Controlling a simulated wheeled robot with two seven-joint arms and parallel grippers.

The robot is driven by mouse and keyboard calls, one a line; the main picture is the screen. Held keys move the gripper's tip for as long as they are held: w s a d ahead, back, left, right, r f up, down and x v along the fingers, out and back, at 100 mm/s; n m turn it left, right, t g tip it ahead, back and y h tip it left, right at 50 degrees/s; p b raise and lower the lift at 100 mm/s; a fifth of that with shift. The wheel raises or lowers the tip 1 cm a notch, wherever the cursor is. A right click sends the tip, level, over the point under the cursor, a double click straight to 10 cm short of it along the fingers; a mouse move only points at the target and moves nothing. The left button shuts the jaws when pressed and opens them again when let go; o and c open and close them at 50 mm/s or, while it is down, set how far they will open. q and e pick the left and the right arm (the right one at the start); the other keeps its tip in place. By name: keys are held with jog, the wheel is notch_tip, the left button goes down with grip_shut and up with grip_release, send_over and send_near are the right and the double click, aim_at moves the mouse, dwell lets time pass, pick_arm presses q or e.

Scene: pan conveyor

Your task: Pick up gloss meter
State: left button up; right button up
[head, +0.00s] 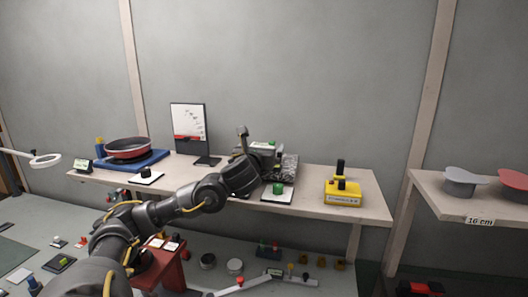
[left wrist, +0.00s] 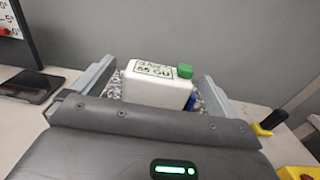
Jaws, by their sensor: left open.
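The gloss meter is a white box (left wrist: 155,92) with a "65 GU" display and a green button on its top right. It stands on a speckled dark grey block or mat on the shelf. In the head view its top (head: 264,145) shows behind my left gripper (head: 258,152), which hides its lower part. In the left wrist view my left gripper (left wrist: 155,76) is open, with one finger on each side of the meter and gaps visible. I cannot tell whether either finger touches it. My right gripper is not in view.

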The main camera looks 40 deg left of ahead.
pick_arm(q)
jog(key=shift+s+r, duration=0.1)
jog(key=shift+c, duration=1.3)
jog(key=c, duration=1.1)
notch_tip(320, 180, up, 10)
jog(key=p, duration=0.8)
